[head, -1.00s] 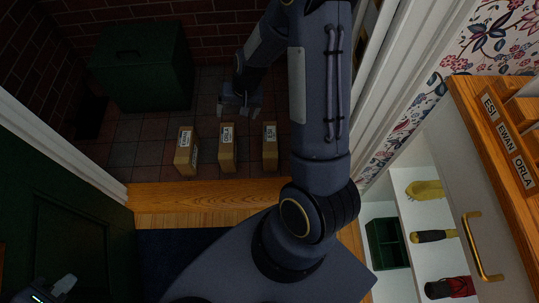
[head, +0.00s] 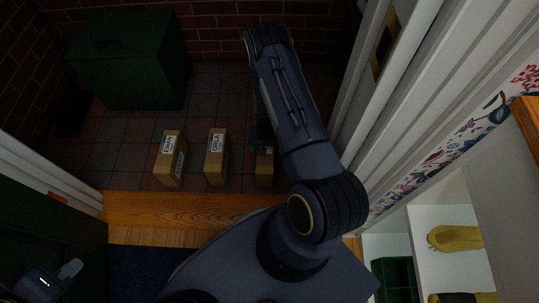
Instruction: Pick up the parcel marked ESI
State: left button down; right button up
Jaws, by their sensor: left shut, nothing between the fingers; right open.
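Three brown parcels stand in a row on the tiled floor past the wooden threshold. The right one is the ESI parcel (head: 265,174); my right arm and gripper cover its top and most of its label. The middle parcel is marked ORLA (head: 217,165) and the left one EWAN (head: 170,165). My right gripper (head: 262,138) is open, mostly hidden beside my forearm, at the far top side of the ESI parcel. I cannot tell whether it touches it. My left gripper (head: 70,269) is shut and empty at the lower left, far from the parcels.
A dark green lidded box (head: 125,70) stands at the back left by the brick wall. A white shelf (head: 440,215) with a yellow item (head: 455,238) is at the lower right.

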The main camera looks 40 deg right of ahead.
notch_tip(320, 180, down, 2)
jog(key=shift+b, duration=0.35)
jog(key=f+b, duration=0.1)
jog(key=f, duration=0.2)
jog(key=f+b, duration=0.1)
jog(key=shift+w+f+b, duration=0.3)
jog(key=shift+f, duration=0.05)
jog(key=c, duration=1.3)
jog(key=shift+r, duration=0.1)
